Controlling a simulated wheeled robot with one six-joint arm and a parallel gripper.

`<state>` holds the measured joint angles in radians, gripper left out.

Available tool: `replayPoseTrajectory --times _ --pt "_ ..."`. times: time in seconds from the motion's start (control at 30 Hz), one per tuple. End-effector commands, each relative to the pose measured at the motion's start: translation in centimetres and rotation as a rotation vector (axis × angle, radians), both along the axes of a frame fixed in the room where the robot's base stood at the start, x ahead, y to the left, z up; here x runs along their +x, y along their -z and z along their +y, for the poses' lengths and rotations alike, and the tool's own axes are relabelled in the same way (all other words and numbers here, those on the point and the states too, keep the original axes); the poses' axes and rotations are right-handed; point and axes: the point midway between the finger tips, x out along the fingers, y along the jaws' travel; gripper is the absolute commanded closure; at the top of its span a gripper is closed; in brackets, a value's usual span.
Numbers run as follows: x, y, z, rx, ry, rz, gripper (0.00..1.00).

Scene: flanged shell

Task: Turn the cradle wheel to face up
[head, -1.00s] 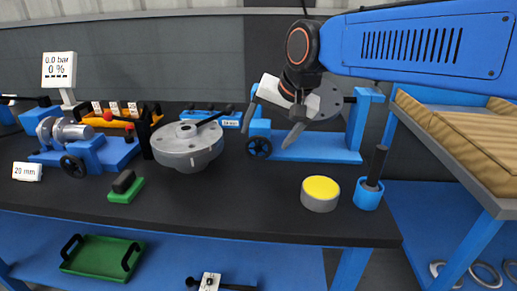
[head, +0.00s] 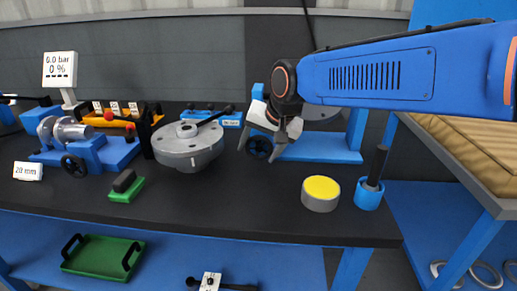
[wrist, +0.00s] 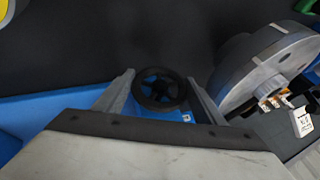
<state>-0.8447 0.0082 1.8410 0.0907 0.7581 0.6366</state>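The cradle wheel is a small black spoked handwheel (head: 259,149) at the left end of the blue cradle (head: 320,150), on the dark bench. My gripper (head: 262,141) is at this wheel. In the wrist view the wheel (wrist: 160,90) lies between the two fingers of my gripper (wrist: 161,80). The fingers are apart, with a gap visible on each side of the wheel, so they are open around it. A grey disc (head: 322,113) on the cradle is largely hidden by my arm in the head view.
A grey round flanged part (head: 188,148) with a black lever stands close left of my gripper; it also shows in the wrist view (wrist: 262,70). A yellow-topped cylinder (head: 320,194) and a blue holder with a black-handled tool (head: 368,195) stand at front right. The bench front centre is clear.

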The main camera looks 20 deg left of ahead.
Motion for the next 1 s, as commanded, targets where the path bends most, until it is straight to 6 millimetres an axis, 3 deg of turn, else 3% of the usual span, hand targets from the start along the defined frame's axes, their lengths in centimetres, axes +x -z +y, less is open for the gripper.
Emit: replayPoseTrajectory --times 0.03,0.1,0.57,1.0 --pt "0.0 -0.01 0.0 0.0 0.0 0.0 0.5" --pt "-0.01 -0.02 -0.01 0.0 0.0 0.0 0.62" --pt "-0.04 -0.03 0.13 -0.09 -0.002 -0.023 0.62" --pt "-0.07 0.01 0.17 -0.456 -0.003 -0.112 0.62"
